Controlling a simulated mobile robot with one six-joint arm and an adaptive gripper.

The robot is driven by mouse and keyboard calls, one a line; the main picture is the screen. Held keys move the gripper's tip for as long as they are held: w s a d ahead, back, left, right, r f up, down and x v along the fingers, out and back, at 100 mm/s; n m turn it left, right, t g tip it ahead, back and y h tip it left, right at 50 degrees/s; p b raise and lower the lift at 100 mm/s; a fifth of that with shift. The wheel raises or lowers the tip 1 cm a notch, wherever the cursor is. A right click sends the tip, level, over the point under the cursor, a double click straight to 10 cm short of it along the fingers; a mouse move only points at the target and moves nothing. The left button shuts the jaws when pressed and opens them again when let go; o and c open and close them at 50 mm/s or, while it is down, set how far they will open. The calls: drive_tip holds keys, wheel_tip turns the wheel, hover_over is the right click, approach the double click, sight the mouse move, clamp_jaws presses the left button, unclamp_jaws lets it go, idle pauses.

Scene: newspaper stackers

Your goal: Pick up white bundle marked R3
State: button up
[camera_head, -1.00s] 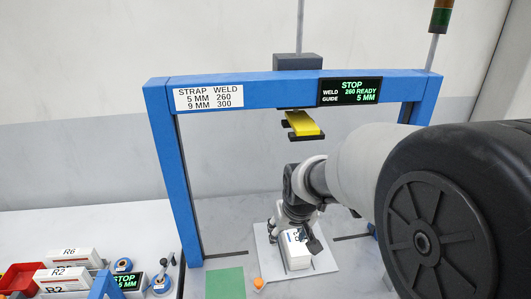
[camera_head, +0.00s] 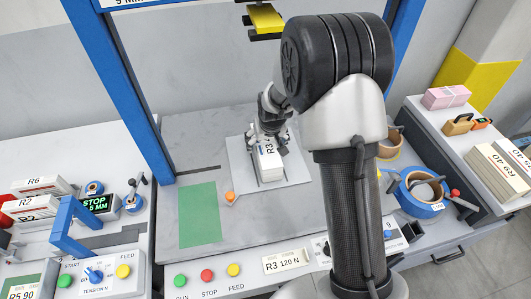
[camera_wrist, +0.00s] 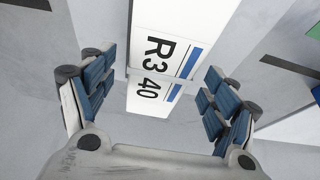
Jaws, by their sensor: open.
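The white bundle marked R3 (camera_head: 269,166) lies on a pale square plate (camera_head: 295,173) under the blue frame in the head view. In the wrist view the bundle (camera_wrist: 185,20) shows its label "R3 40" and a blue stripe, between my two fingers. My gripper (camera_wrist: 157,100) is open, with blue-padded fingers spread on both sides of the bundle and a visible gap to each. In the head view my gripper (camera_head: 268,145) is over the far end of the bundle, partly hiding it. I cannot tell whether the fingers reach down beside it.
The blue frame (camera_head: 130,100) stands around the plate, with a yellow-topped part (camera_head: 266,18) hanging above. A green mat (camera_head: 198,215) and orange knob (camera_head: 230,197) lie left of the plate. Bundles R6 (camera_head: 38,186) and R2 (camera_head: 30,204) sit far left. Tape rolls (camera_head: 420,192) stand right.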

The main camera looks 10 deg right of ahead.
drive_tip(key=b+x, duration=0.2)
drive_tip(key=x, duration=0.4)
drive_tip(key=shift+r, duration=0.1)
drive_tip(key=shift+c, duration=0.4)
clamp_jaws()
drive_tip(key=shift+r, duration=0.1)
idle(0.6)
